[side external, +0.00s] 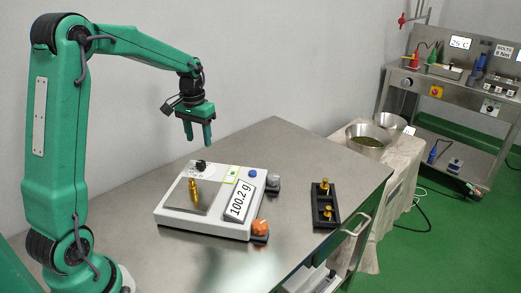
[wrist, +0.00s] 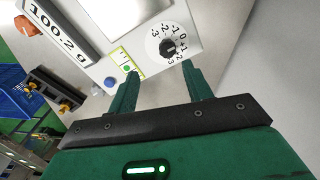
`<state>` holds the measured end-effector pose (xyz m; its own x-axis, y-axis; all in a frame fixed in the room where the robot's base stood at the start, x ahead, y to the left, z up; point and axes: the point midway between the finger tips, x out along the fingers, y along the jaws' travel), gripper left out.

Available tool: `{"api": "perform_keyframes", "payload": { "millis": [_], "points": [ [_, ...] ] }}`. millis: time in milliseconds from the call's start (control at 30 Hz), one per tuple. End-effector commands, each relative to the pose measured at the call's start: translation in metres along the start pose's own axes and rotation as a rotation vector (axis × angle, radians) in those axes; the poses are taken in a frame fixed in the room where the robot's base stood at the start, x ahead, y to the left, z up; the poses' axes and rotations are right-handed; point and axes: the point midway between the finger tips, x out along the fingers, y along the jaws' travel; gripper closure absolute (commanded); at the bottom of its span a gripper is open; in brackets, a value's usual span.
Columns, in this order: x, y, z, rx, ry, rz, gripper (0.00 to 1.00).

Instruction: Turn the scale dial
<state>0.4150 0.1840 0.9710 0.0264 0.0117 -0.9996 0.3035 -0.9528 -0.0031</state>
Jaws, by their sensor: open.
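The scale (side external: 182,216) is a white box on the steel table, with a metal pan and a display reading 100.2 g. Its dial (wrist: 168,48) is a white disc marked from -3 to +3 with a black knob; in the side view the black knob (side external: 201,166) shows at the scale's back corner. My gripper (side external: 198,142) is open and empty, pointing down above the dial. In the wrist view my gripper's fingertips (wrist: 160,74) are apart, with the dial showing beyond the gap between them. They do not touch the knob.
A brass weight (side external: 193,190) stands on the pan. An orange knob (side external: 259,227), a grey knob (side external: 273,181) and a blue button (side external: 253,173) are on or beside the scale. A black holder (side external: 325,216) with brass weights lies to the right. The table's front is clear.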

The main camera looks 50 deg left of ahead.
Motion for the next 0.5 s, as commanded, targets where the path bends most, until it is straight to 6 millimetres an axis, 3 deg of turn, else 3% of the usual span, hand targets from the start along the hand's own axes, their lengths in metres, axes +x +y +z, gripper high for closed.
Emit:
{"api": "perform_keyframes", "payload": {
  "millis": [167, 500],
  "points": [
    [0.015, -0.012, -0.009, -0.017, -0.027, 0.003, 0.50],
    [0.019, -0.013, -0.010, -0.019, -0.030, 0.003, 0.50]
  ]
}}
